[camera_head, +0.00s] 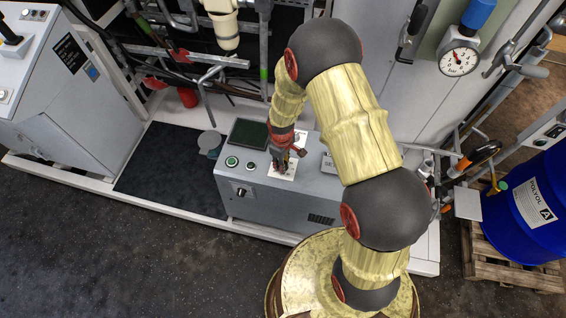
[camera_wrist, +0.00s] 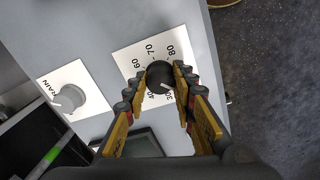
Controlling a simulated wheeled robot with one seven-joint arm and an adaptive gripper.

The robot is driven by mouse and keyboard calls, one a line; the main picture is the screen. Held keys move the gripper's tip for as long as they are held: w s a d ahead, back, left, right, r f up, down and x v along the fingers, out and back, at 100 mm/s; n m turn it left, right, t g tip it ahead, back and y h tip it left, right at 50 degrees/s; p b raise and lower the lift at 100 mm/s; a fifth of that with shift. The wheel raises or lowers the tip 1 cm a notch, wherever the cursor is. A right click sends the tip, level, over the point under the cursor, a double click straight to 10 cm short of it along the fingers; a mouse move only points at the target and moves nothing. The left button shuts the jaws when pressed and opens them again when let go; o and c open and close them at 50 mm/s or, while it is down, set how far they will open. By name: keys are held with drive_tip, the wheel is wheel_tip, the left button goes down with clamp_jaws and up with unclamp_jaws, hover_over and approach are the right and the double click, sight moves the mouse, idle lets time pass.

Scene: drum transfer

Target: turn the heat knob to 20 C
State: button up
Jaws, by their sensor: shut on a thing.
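The heat knob (camera_wrist: 158,72) is a round black knob on a white dial plate (camera_wrist: 128,58) with printed numbers, among them 60, 70 and 80. My gripper (camera_wrist: 160,78) has its two fingers on opposite sides of the knob and is shut on it. A pale mark shows on the knob's lower side in the wrist view, toward the lower numbers; the exact reading is too small to tell. In the head view my gripper (camera_head: 283,158) points down onto the plate (camera_head: 291,172) on the grey control box (camera_head: 262,205), and hides the knob.
A grey knob (camera_wrist: 69,98) on a plate lettered "RAIN" sits beside the dial. The box also carries a dark screen (camera_head: 249,134), a green button (camera_head: 231,161) and a front knob (camera_head: 242,191). A blue drum (camera_head: 525,205) stands on a pallet at right.

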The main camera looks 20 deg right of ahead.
drive_tip(key=shift+w, duration=0.1)
drive_tip(key=o, duration=1.1)
drive_tip(key=shift+o, duration=0.2)
drive_tip(key=shift+r, duration=0.1)
wheel_tip(320, 180, up, 12)
drive_tip(key=shift+s+a, duration=0.2)
